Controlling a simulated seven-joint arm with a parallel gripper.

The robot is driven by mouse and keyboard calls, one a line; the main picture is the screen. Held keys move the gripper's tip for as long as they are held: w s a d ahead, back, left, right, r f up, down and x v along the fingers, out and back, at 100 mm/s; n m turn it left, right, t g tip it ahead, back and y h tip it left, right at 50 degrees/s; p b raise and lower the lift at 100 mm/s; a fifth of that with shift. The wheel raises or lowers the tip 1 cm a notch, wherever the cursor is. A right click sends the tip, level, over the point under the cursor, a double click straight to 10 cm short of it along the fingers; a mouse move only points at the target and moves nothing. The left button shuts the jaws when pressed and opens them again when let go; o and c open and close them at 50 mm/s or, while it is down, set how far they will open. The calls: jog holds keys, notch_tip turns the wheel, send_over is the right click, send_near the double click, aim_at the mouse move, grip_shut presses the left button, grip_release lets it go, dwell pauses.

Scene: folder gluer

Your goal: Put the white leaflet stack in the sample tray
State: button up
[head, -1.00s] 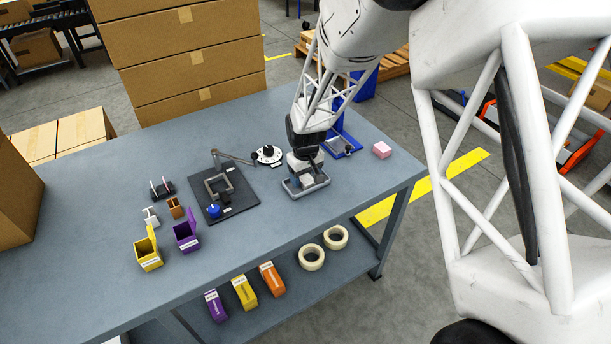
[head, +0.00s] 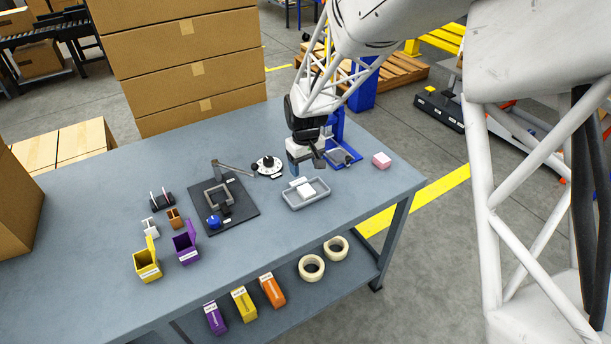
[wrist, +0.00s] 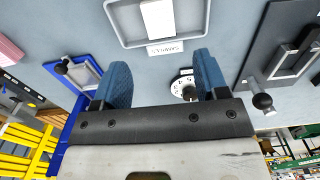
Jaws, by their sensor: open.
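The white leaflet stack (head: 306,190) lies inside the grey sample tray (head: 289,206) on the table, within the tray's walls. The stack (wrist: 158,20) and the tray (wrist: 128,44), with its label at the edge, also show at the top of the wrist view. My gripper (head: 306,164) is above the table just behind the tray, apart from the stack. In the wrist view its two blue fingers (wrist: 160,78) are spread wide with nothing between them.
A blue stand (head: 345,155) is right of my gripper and a pink block (head: 381,160) lies farther right. A round white dial (head: 267,166) and a black plate with a frame (head: 240,208) are to the left. Yellow (head: 148,265) and purple (head: 187,247) boxes stand front left.

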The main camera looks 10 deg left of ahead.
jog(key=shift+r, duration=1.6)
jog(key=s+d+r+m, duration=0.1)
jog(key=s+d+r, duration=0.35)
jog(key=d, duration=0.25)
jog(key=s+d+r+m+t, duration=0.1)
jog(key=s+d+r+m, duration=0.15)
jog(key=d+r, duration=0.35)
jog(key=s+d+r+m, duration=0.1)
jog(key=s+d+r, duration=0.3)
jog(key=d, duration=0.3)
jog(key=s+d+r+m, duration=0.1)
jog(key=s+d+m, duration=0.1)
jog(key=s+d, duration=0.5)
jog(key=s+d+r+m+t, duration=0.1)
jog(key=s+d+r+m, duration=0.1)
jog(key=s+d, duration=0.6)
jog(key=s, duration=0.7)
jog(key=shift+d+r+m+t, duration=0.2)
jog(key=shift+r+m+t, duration=0.05)
jog(key=shift+m+t, duration=0.1)
